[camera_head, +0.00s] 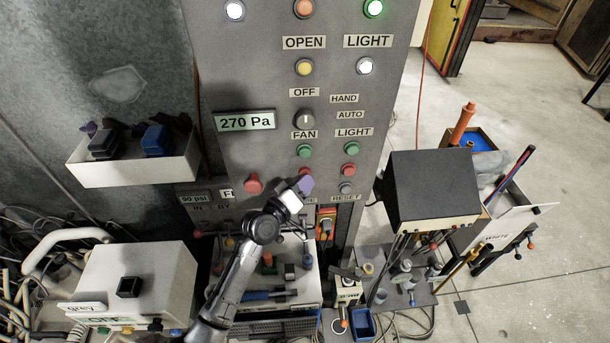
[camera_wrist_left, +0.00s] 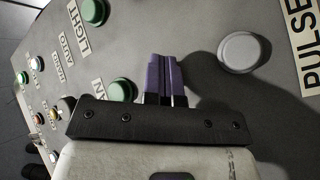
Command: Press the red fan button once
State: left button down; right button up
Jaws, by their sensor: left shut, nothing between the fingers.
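The grey control panel (camera_head: 232,75) carries a FAN label (camera_head: 304,134) with a green button (camera_head: 305,151) under it. Just below that, a small part of the red fan button (camera_head: 306,171) shows at the upper edge of my left gripper (camera_head: 305,185). Its purple fingers are shut and empty, and cover the rest. In the left wrist view the shut fingers (camera_wrist_left: 165,75) point at the panel beside a green button (camera_wrist_left: 121,90); no red fan button shows there. I cannot tell whether the fingertips touch it. My right gripper is not in view.
A red button (camera_head: 351,169) under the LIGHT label, a grey reset button (camera_head: 347,187) and a large red knob (camera_head: 253,184) are close by. A dark box (camera_head: 435,185) stands right of the panel, and a tray (camera_head: 130,172) is at left.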

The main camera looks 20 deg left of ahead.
pick_arm(q)
jog(key=shift+s, duration=0.2)
jog(key=shift+s+d+p, duration=0.35)
jog(key=shift+s+p, duration=0.25)
jog(key=s+p, duration=0.1)
jog(key=s+d+p, duration=0.1)
jog(key=s, duration=0.1)
jog(key=s+d+p, duration=0.1)
jog(key=shift+s+d, duration=0.15)
jog(key=shift+s, duration=0.05)
dwell(0.4)
dwell(0.6)
